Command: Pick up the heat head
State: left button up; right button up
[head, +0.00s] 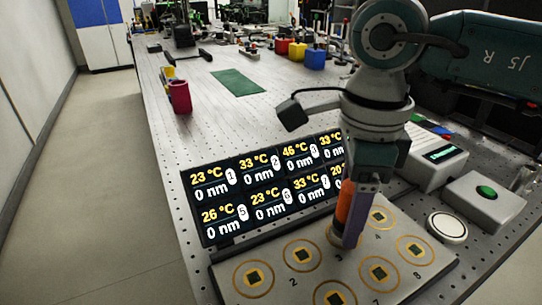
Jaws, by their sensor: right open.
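An upright orange piece (344,202), which looks like the heat head, stands at the back edge of the grey sample plate (310,230). Its lower end is near a ringed spot and is mostly hidden. My right gripper (352,238) points down over it from above. A purple-grey finger covers its right side. The jaws are open around or beside the piece; I cannot tell whether they touch it. My left gripper is not in view.
A display panel (258,190) with temperature readings stands behind the plate. At right are a white box with a small screen (436,165), a green-button box (488,200) and a round white disc (447,227).

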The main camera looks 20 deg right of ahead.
jog(key=shift+f, duration=0.7)
grip_shut()
